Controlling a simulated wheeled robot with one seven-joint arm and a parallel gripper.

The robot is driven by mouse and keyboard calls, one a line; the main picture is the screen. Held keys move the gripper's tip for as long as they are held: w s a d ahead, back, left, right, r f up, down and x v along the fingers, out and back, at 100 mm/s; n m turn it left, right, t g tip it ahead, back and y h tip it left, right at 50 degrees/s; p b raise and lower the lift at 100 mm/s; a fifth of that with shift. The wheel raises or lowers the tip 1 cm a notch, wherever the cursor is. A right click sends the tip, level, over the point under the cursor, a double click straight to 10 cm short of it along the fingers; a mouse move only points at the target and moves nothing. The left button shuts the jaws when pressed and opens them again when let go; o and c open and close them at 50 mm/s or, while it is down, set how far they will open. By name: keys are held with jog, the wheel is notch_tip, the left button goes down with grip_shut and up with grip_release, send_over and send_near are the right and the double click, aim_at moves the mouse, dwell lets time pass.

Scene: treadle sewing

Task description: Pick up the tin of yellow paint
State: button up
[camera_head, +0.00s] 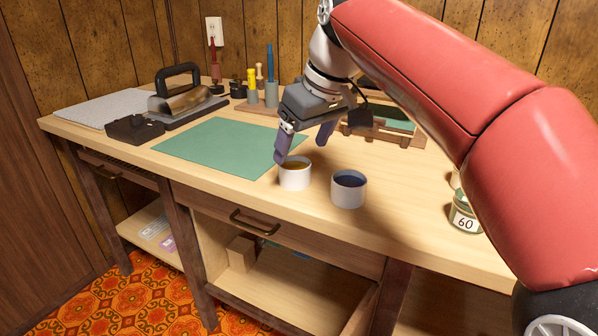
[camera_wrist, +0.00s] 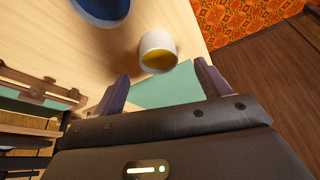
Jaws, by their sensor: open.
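The tin of yellow paint (camera_head: 295,175) is a white, open-topped tin standing upright near the front edge of the wooden bench. In the wrist view the tin (camera_wrist: 157,48) shows yellow paint inside, beyond and between my fingertips. My gripper (camera_head: 304,147) is open and empty, just above and behind the tin. Its fingers also show in the wrist view (camera_wrist: 162,82). In the head view, one fingertip hangs close to the tin's rim; I cannot tell whether it touches.
A similar tin of blue paint (camera_head: 348,188) stands close on the right. A green mat (camera_head: 215,146) lies on the left. A wooden rack (camera_head: 385,132) stands behind. A jar labelled 60 (camera_head: 465,213) is at the right. The bench front between tins and jar is clear.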

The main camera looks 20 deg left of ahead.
aim_at(294, 167)
jog(key=b+x, duration=0.1)
jog(key=x, duration=0.5)
jog(key=shift+w+a+f, duration=0.2)
jog(key=shift+f, duration=0.1)
jog(key=shift+r, duration=0.1)
jog(key=c, duration=1.2)
